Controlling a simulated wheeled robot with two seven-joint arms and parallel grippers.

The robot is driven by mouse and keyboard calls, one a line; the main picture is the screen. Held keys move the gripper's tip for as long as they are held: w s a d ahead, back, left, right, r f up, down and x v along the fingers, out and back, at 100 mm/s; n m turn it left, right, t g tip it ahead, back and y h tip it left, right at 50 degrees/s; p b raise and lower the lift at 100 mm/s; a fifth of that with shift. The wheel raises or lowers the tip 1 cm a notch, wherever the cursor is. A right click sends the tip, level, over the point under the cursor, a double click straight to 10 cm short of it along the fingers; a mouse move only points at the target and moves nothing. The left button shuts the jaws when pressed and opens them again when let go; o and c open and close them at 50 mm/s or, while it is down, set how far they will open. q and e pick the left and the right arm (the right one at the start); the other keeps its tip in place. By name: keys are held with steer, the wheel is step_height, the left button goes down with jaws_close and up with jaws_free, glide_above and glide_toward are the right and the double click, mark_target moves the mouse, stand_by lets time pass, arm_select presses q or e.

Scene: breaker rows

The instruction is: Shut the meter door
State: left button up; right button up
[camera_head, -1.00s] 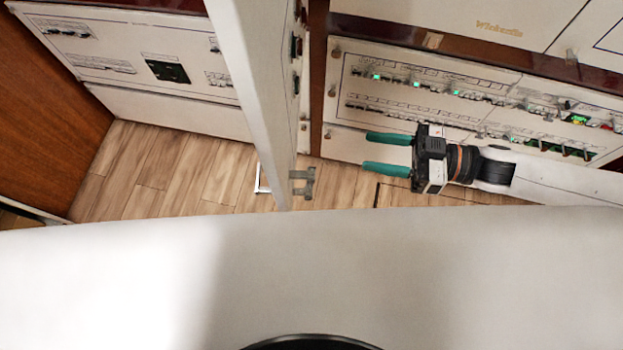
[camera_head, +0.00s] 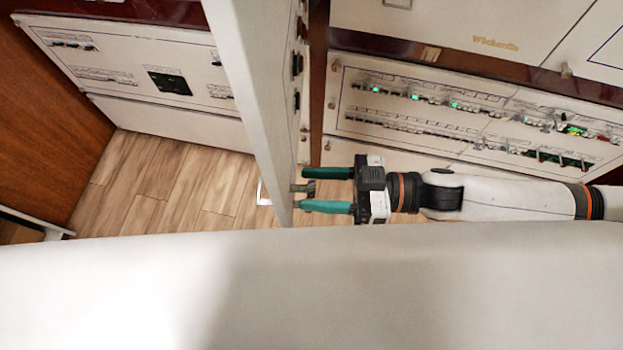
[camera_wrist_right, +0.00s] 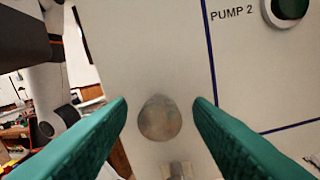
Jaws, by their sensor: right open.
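A white door panel (camera_head: 258,90) stands swung open, seen nearly edge-on in the head view. A small metal knob or latch (camera_head: 308,187) sticks out from its right face near the lower end. My right gripper (camera_head: 302,189) is open, with one green finger on each side of that knob. In the right wrist view the round grey knob (camera_wrist_right: 160,118) lies between the open fingers (camera_wrist_right: 160,100), with gaps on both sides. The door's face (camera_wrist_right: 150,50) fills the middle of that view and carries a "PUMP 2" label. My left gripper is not in view.
A breaker panel (camera_head: 420,140) with rows of switches and green lights is behind my right arm. Another panel (camera_head: 150,65) is left of the door, beside a brown wooden wall (camera_head: 45,130). Wood floor (camera_head: 165,185) shows clear left of the door.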

steer(key=shift+a, duration=0.6)
jaws_close()
